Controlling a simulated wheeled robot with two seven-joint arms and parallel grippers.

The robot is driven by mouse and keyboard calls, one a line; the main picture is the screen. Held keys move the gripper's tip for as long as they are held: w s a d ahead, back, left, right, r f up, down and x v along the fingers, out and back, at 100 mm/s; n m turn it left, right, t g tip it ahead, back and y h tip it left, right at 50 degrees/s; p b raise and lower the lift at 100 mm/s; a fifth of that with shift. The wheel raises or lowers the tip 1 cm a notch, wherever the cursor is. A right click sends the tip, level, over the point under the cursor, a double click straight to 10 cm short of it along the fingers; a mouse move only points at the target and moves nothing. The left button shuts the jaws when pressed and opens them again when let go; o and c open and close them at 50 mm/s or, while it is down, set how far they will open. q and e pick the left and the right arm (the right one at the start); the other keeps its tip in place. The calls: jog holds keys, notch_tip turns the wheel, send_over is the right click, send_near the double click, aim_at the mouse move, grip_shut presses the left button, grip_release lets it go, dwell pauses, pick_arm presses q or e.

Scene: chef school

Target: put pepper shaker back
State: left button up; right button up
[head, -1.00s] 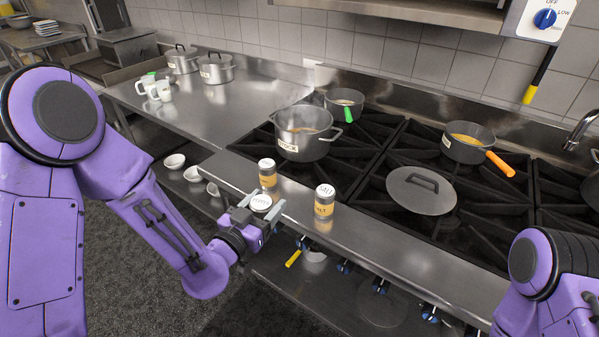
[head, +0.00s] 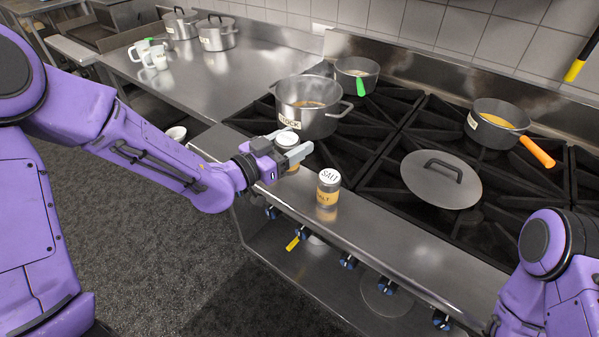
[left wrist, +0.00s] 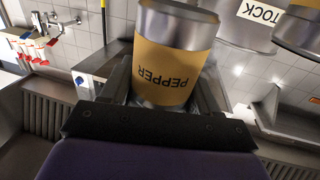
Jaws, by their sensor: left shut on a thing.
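My left gripper (head: 287,148) is shut on the pepper shaker, over the steel front ledge of the stove. The shaker's white lid (head: 287,138) shows between the fingers in the head view. The left wrist view shows its yellow label reading PEPPER (left wrist: 176,62), upside down in the picture, between the fingers. I cannot tell whether its base touches the ledge. The salt shaker (head: 328,187) stands upright on the ledge (head: 400,236), just right of my gripper. Another shaker seen earlier on the ledge is not distinguishable now. My right gripper is out of view.
The stock pot (head: 307,107) stands close behind my left gripper. A pan lid (head: 441,180) lies on the burners. A pan with an orange handle (head: 497,128) and a green-handled pan (head: 356,75) stand farther back. The ledge right of the salt is clear.

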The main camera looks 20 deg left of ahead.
pick_arm(q)
jog(key=w+f+b, duration=0.1)
jog(key=f, duration=0.1)
jog(key=w+f+b, duration=0.1)
jog(key=f+b, duration=0.1)
jog(key=f, duration=0.1)
jog(key=w+f+b, duration=0.1)
jog(key=f+b, duration=0.1)
jog(key=f, duration=0.1)
jog(key=shift+w+d, duration=0.15)
jog(key=shift+d, duration=0.15)
jog(key=shift+w+f, duration=0.1)
jog(key=shift+w, duration=0.05)
jog(key=shift+s, duration=0.2)
jog(key=o, duration=1.2)
jog(key=shift+w, duration=0.1)
jog(key=shift+c, duration=0.2)
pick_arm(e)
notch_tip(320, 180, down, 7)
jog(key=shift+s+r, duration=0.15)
